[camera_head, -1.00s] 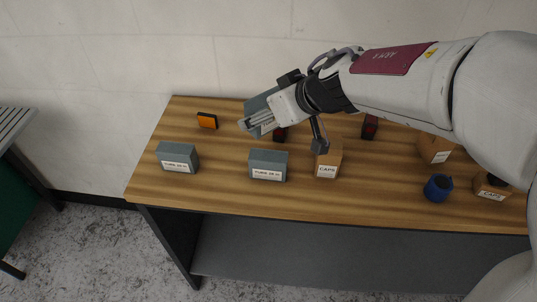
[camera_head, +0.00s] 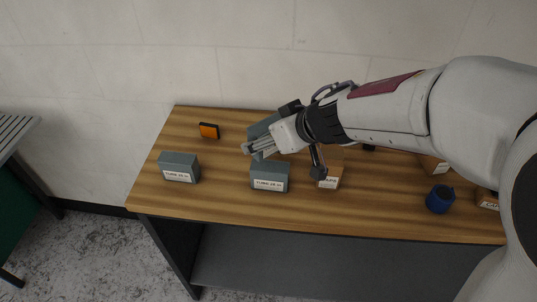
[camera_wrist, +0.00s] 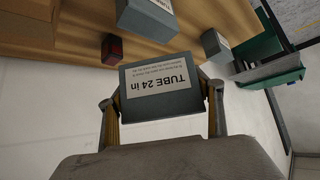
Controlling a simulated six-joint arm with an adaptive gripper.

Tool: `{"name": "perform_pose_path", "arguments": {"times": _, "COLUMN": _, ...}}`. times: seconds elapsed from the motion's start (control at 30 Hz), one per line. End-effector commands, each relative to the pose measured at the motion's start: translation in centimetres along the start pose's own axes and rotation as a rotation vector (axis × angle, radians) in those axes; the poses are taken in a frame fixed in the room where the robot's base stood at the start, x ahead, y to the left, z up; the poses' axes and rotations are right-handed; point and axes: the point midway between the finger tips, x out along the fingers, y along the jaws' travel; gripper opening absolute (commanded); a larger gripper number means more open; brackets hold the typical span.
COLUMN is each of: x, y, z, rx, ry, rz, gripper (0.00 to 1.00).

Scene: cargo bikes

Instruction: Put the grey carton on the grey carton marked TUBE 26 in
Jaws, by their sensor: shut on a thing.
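My gripper (camera_head: 262,145) is shut on a grey carton (camera_wrist: 158,87), whose label reads TUBE 24 in, upside down in the wrist view. In the head view the held carton (camera_head: 262,128) is partly hidden behind the gripper and sits above and behind the middle grey carton (camera_head: 269,170). A second grey carton (camera_head: 178,162) stands further left on the table. Both standing cartons carry white TUBE labels, but their numbers are too small to read surely. The wrist view shows two grey cartons beyond the held one.
The wooden table (camera_head: 230,212) also bears an orange block (camera_head: 208,131) at the back left, a brown CAPS carton (camera_head: 329,180) just right of the middle grey carton, and a blue cylinder (camera_head: 440,199). Bare tabletop lies between the two standing grey cartons.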

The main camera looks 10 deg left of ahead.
Motion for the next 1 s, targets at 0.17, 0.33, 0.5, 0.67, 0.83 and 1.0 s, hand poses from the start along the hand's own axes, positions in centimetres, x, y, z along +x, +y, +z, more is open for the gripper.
{"name": "perform_pose_path", "arguments": {"times": 0.17, "x": 0.9, "y": 0.0, "z": 1.0, "rx": 0.001, "ry": -0.002, "rz": 0.002, "gripper": 0.4}}
{"name": "perform_pose_path", "arguments": {"times": 0.33, "x": 1.4, "y": 0.0, "z": 1.5, "rx": 0.002, "ry": -0.001, "rz": 0.0, "gripper": 0.4}}
{"name": "perform_pose_path", "arguments": {"times": 0.5, "x": 1.6, "y": 0.0, "z": 1.6, "rx": 0.0, "ry": 0.0, "rz": 0.0, "gripper": 0.4}}
{"name": "perform_pose_path", "arguments": {"times": 0.67, "x": 1.6, "y": 0.0, "z": 1.6, "rx": 0.0, "ry": 0.0, "rz": 0.0, "gripper": 0.4}}
{"name": "perform_pose_path", "arguments": {"times": 0.83, "x": 1.6, "y": 0.0, "z": 1.6, "rx": 0.0, "ry": 0.0, "rz": 0.0, "gripper": 0.4}}
{"name": "perform_pose_path", "arguments": {"times": 1.0, "x": 1.9, "y": 0.0, "z": 1.9, "rx": 0.001, "ry": -0.001, "rz": 0.0, "gripper": 0.4}}
